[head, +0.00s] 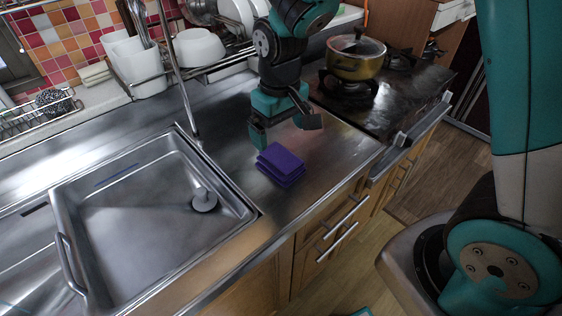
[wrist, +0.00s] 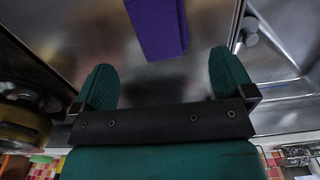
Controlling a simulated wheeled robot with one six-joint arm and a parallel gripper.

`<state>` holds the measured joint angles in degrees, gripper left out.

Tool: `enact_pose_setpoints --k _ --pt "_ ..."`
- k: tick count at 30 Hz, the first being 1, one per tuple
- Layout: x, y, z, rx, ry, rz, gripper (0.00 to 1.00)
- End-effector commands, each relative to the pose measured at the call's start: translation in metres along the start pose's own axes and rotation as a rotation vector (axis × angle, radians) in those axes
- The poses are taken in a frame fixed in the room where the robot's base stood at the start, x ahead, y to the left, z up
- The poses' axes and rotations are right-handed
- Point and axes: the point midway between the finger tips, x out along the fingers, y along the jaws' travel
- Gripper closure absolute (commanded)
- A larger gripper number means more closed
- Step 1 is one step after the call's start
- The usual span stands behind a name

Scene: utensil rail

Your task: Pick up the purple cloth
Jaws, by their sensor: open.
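The purple cloth (head: 281,164) is a small folded stack lying flat on the steel counter (head: 325,172), to the right of the sink. My gripper (head: 286,127) is above the counter, just behind the cloth in the head view. In the wrist view my gripper (wrist: 161,82) has its two fingers wide apart with nothing between them. The cloth lies beyond the fingertips and does not appear to be touched.
The sink (head: 150,215) opens to the left, with a faucet (head: 178,75) at its back edge. A gold pot (head: 356,57) stands on the stove at the back right. White bowls (head: 199,47) and a dish rack stand behind. The counter around the cloth is clear.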

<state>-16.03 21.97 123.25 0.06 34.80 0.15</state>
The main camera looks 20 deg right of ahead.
Motion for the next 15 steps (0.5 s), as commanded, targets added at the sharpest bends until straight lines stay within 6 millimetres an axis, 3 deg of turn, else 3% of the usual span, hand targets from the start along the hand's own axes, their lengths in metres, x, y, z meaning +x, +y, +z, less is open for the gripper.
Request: enact_pose_setpoints --k 3,11,15 --pt "0.022 0.0 0.001 0.001 -0.004 0.0 0.0" --pt "0.042 0.0 0.001 0.001 -0.002 -0.001 0.0" --pt "0.063 0.0 0.001 0.001 -0.006 -0.001 0.0"
